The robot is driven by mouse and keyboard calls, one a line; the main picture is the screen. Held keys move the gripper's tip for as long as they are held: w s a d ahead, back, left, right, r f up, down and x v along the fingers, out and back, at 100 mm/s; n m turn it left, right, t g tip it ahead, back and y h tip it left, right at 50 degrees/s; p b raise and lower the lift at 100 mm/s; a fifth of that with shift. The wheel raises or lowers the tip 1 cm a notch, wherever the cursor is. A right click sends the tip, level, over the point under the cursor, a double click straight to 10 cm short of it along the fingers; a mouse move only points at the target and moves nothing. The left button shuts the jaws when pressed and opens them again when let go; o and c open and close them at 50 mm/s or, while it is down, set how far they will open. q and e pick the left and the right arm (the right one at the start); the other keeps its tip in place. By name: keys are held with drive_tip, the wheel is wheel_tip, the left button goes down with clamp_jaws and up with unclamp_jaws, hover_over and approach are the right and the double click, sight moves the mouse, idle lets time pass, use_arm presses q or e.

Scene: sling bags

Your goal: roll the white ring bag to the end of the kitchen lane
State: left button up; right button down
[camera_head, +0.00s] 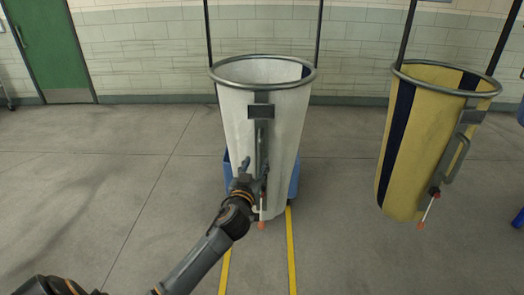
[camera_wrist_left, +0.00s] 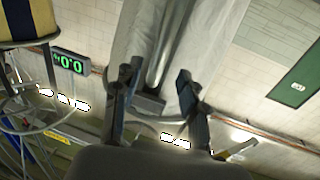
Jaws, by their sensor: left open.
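The white ring bag (camera_head: 240,130) hangs upright from a metal ring on two dark straps, in the middle of the head view. A grey vertical handle (camera_head: 263,140) and a dark plate run down its front. My left gripper (camera_head: 251,172) is at the lower part of this handle. In the left wrist view its two fingers (camera_wrist_left: 157,90) are apart, with the grey handle (camera_wrist_left: 163,55) between them and the white cloth (camera_wrist_left: 205,50) behind. I cannot tell whether either finger touches the handle. My right gripper is not in view.
A yellow and navy ring bag (camera_head: 415,140) hangs to the right, with clear floor between. A blue container (camera_head: 293,182) is partly hidden behind the white bag. Yellow lane lines (camera_head: 291,250) run on the floor below. A green door (camera_head: 50,50) is at the back left.

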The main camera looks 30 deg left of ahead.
sight(260, 155)
use_arm(q)
drive_tip(key=p+x, duration=0.1)
drive_tip(key=x, duration=0.6)
drive_tip(key=shift+f, duration=0.1)
clamp_jaws()
